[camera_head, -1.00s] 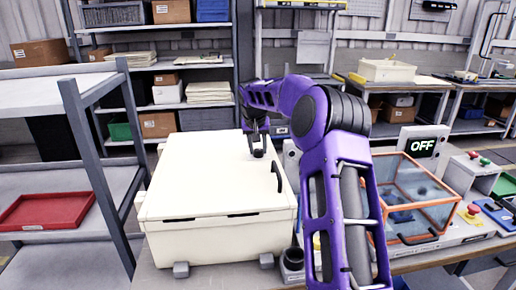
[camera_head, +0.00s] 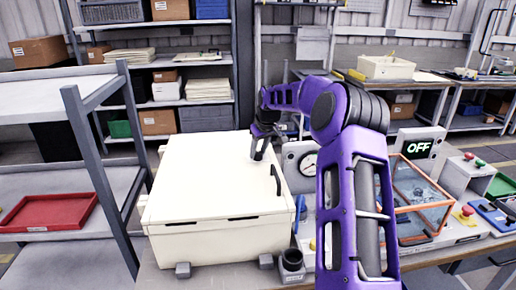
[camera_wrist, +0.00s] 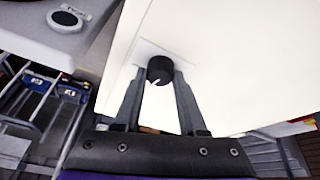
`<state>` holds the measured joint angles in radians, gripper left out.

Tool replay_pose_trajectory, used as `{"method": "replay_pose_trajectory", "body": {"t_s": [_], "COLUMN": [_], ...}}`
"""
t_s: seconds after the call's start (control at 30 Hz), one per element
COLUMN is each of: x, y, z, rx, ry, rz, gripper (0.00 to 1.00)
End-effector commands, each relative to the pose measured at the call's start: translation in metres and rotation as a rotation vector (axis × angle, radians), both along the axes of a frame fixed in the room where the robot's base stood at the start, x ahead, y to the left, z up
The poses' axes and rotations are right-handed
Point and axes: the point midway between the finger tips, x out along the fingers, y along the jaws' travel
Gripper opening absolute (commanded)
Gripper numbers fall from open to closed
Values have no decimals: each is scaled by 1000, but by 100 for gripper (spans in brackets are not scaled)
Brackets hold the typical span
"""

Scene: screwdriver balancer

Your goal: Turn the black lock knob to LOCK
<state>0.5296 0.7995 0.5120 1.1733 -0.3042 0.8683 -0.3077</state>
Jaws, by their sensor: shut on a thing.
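The black lock knob (camera_wrist: 159,68) sits on a pale plate on the cream cabinet's top in the wrist view, with a small light mark on its lower edge. My gripper (camera_wrist: 161,82) is shut on it, with one finger on each side. In the head view my gripper (camera_head: 257,156) is at the right part of the lid of the cream cabinet (camera_head: 205,185) and hides the knob. I cannot read any LOCK lettering or tell which setting the knob has.
A gauge (camera_head: 309,163) stands right of the cabinet, partly behind my arm. A clear orange-framed box (camera_head: 408,205), an OFF display (camera_head: 418,147) and a red button (camera_head: 467,211) are further right. A grey shelf with a red tray (camera_head: 48,211) stands left.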

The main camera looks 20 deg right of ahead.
Motion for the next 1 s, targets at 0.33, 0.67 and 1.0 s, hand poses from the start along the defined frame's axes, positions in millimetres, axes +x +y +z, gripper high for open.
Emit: {"method": "replay_pose_trajectory", "body": {"t_s": [0.33, 0.67, 1.0], "x": [1, 2, 2], "y": [-3, -4, -5], "z": [0, -1, -1], "rx": [2, 1, -2], "ry": [-2, -1, -1], "rz": [327, 632, 862], "gripper": [0, 0, 0]}}
